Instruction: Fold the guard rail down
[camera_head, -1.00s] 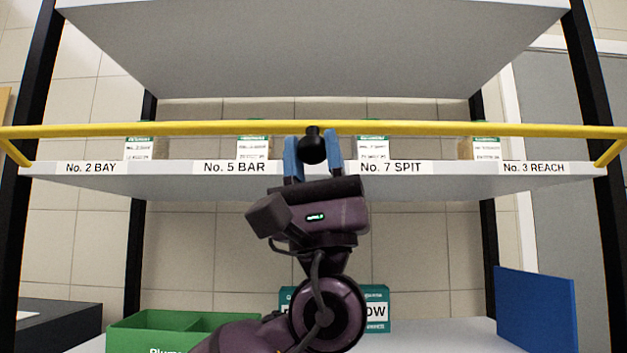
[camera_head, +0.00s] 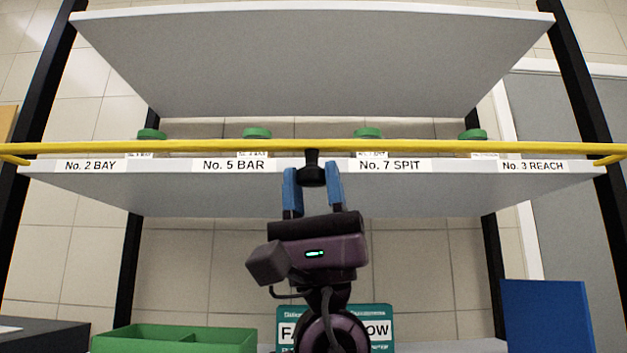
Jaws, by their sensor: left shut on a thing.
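The yellow guard rail (camera_head: 450,147) runs across the full width of the shelf unit, in front of the middle shelf and just above its label edge. A black knob (camera_head: 312,170) hangs from the rail's middle. My left gripper (camera_head: 312,190) comes up from below, its two blue fingers on either side of the knob and shut on it. The rail's end arms show as short yellow pieces at far left and far right. My right gripper is not in view.
Several green-lidded jars (camera_head: 257,133) stand on the middle shelf (camera_head: 420,195) behind the rail. An upper shelf (camera_head: 310,70) overhangs. Below are a green bin (camera_head: 180,339), a teal-and-white box (camera_head: 380,318) and a blue panel (camera_head: 546,316).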

